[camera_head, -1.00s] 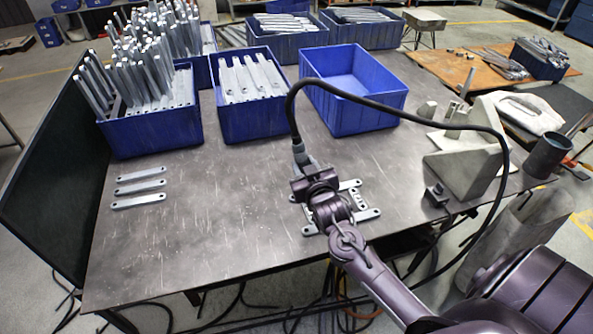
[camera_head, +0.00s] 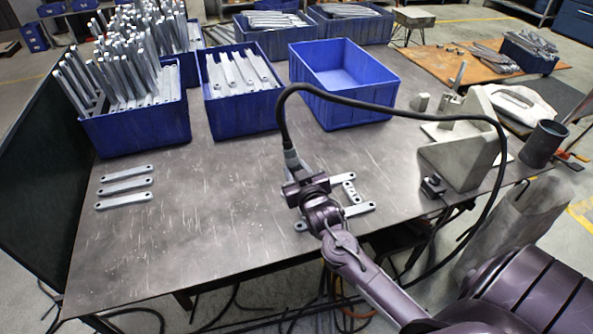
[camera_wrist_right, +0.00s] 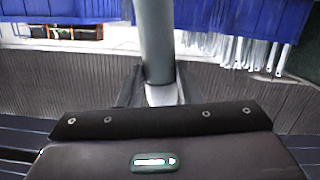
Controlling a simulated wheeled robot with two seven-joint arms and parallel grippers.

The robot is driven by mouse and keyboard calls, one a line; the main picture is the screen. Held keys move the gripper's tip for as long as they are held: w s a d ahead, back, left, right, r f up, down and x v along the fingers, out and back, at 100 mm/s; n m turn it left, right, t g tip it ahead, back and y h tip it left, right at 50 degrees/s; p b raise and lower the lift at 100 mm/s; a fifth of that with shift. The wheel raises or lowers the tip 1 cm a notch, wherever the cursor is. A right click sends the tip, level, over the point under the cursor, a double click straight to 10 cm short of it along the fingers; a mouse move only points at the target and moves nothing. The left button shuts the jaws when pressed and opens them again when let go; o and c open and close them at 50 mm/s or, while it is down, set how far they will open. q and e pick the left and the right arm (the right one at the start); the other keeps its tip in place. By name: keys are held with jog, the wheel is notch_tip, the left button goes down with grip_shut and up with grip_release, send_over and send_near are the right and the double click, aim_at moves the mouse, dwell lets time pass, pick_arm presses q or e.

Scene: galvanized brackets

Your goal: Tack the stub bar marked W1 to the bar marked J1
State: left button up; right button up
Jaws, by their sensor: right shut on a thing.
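My right gripper (camera_head: 298,181) is shut on a grey torch (camera_head: 291,158) with a black cable, above the table's front middle. The torch shows as a grey cylinder (camera_wrist_right: 155,45) between the fingers in the right wrist view. Several pale metal bars lie under and beside the gripper, among them a short bar with holes (camera_head: 350,191) and a longer one (camera_head: 359,209). My gripper and arm partly cover them. No W1 or J1 marks are legible, so I cannot tell which bar is which. The torch's tip is hidden, and I cannot tell if it touches a bar. My left gripper is out of view.
Three loose bars (camera_head: 125,187) lie at the table's left. Blue bins of bars (camera_head: 140,133) (camera_head: 243,112) and an empty blue bin (camera_head: 360,105) line the back. A grey angled fixture (camera_head: 464,165) stands right. The table's left front is clear. The cable loops over the right side.

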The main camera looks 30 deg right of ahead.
aim_at(295, 155)
jog(key=shift+f, duration=0.45)
dwell(1.5)
notch_tip(295, 155, up, 6)
jog(key=p, duration=0.4)
jog(key=shift+f+p, duration=0.25)
jog(key=shift+p, duration=0.15)
jog(key=shift+f, duration=0.1)
